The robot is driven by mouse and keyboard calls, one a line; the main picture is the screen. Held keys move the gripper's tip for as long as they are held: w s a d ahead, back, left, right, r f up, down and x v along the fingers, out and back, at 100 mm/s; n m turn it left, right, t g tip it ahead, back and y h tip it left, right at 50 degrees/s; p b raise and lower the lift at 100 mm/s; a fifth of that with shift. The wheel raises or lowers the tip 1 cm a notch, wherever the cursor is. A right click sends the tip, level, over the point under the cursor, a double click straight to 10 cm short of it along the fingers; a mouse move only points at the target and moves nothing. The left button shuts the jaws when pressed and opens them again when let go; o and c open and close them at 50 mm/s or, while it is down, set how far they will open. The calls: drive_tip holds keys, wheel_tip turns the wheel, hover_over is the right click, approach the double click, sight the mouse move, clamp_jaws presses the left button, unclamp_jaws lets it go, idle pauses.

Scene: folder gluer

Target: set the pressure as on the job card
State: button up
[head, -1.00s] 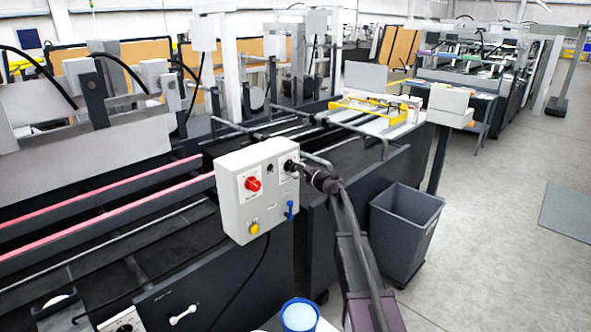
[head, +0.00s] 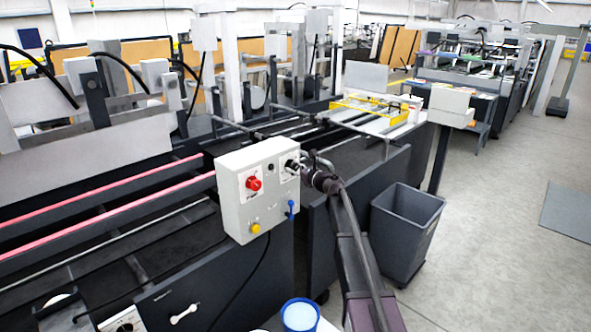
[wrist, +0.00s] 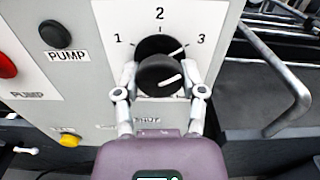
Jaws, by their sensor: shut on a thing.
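The black pressure knob (wrist: 159,75) sits on a light grey control box, with 1, 2 and 3 printed around it. A white line on the knob's face slants to the upper right, roughly toward the 3. My gripper (wrist: 160,82) is shut on the knob, one finger on each side of it. In the head view my gripper (head: 304,166) is at the right side of the control box (head: 235,205). The knob (head: 291,166) shows only in part there. I cannot make out a job card in these views.
The box also has a red knob (head: 253,184), a yellow button (head: 254,229) and a blue lever (head: 291,209). A bent metal bar (wrist: 295,100) is right of the box. A grey bin (head: 405,230) stands on the floor to the right.

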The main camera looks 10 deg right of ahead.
drive_tip(key=shift+w+m, duration=0.15)
drive_tip(key=shift+m, duration=0.35)
drive_tip(key=o, duration=1.2)
drive_tip(key=shift+c, duration=0.2)
drive_tip(key=shift+s+d, duration=0.1)
drive_tip(key=shift+s, duration=0.15)
drive_tip(key=shift+s+d, duration=0.3)
drive_tip(key=shift+s, duration=0.15)
drive_tip(key=v, duration=1)
drive_tip(key=shift+s+d, duration=0.2)
